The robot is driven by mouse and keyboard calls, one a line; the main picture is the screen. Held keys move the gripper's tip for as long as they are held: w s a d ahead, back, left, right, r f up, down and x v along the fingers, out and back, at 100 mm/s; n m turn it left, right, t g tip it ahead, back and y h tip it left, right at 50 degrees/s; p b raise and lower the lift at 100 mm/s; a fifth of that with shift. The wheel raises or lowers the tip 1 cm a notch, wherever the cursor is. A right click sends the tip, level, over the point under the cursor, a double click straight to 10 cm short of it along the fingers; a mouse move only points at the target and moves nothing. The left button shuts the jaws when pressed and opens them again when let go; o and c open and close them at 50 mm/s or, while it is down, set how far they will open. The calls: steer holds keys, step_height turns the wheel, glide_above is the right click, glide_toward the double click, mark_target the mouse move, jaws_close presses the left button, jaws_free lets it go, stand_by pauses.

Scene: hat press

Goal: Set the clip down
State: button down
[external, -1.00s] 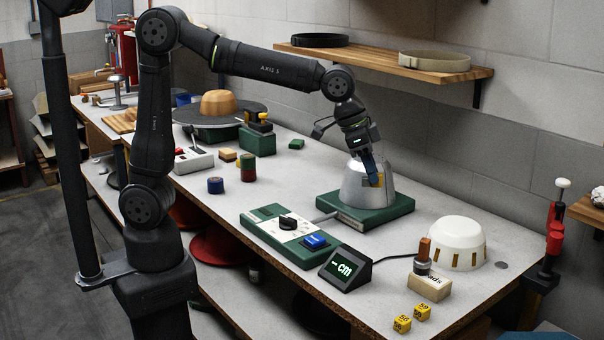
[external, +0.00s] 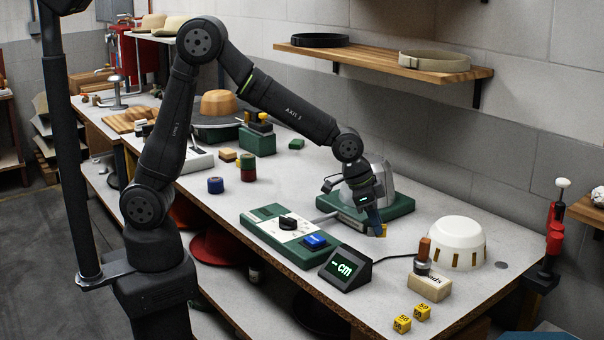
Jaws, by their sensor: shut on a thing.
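My gripper (external: 376,226) points down just in front of the green base (external: 400,208) of the silver dome (external: 383,180). It is shut on a small yellow clip (external: 380,231), which shows at the fingertips low over the white tabletop. I cannot tell whether the clip touches the table. The fingers hide part of the clip, and my wrist hides part of the dome.
A display reading "- cm" (external: 345,268) stands nearer the front edge.

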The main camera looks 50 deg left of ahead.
steer(key=w+f, duration=0.1)
steer(key=w+a+f, duration=0.1)
steer(key=w, duration=0.1)
steer(key=w+a+f, duration=0.1)
steer(key=shift+w, duration=0.2)
steer(key=shift+f, duration=1.95)
steer(key=c, duration=1.3)
jaws_free()
steer(key=shift+f, duration=0.15)
steer(key=shift+o, duration=0.2)
steer(key=v, duration=1.2)
